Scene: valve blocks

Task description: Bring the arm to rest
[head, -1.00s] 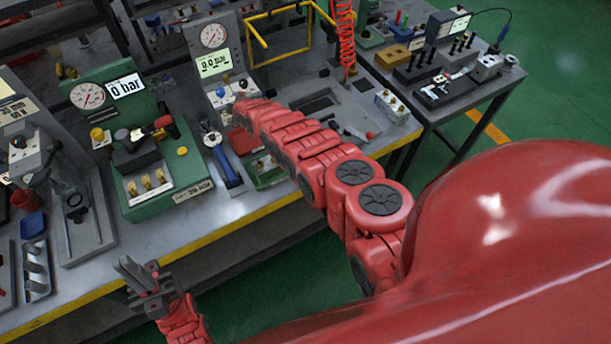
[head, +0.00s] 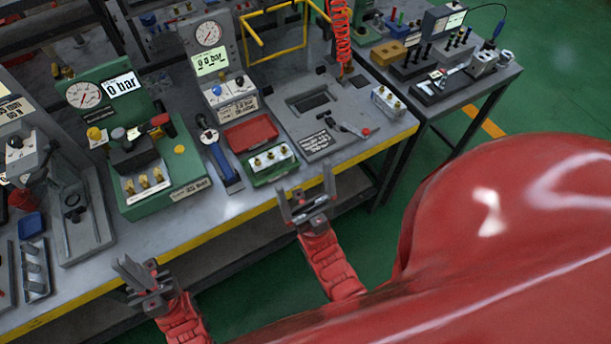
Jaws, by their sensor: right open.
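My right gripper (head: 306,187) is open, its two fingers spread and pointing at the bench. It holds nothing and shows just in front of the bench's yellow front edge. My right forearm (head: 332,264) runs back from it, low in the picture. My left gripper (head: 134,274) is further left, also by the front edge. Its fingers look close together, but the angle does not show whether they are shut. I see nothing between them.
The bench (head: 238,205) carries a green gauge fixture (head: 182,170), a grey gauge panel (head: 213,65), a red tray (head: 251,132) and a green block with brass fittings (head: 270,163). A second table (head: 452,104) stands at the back right. Green floor (head: 565,75) is clear there.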

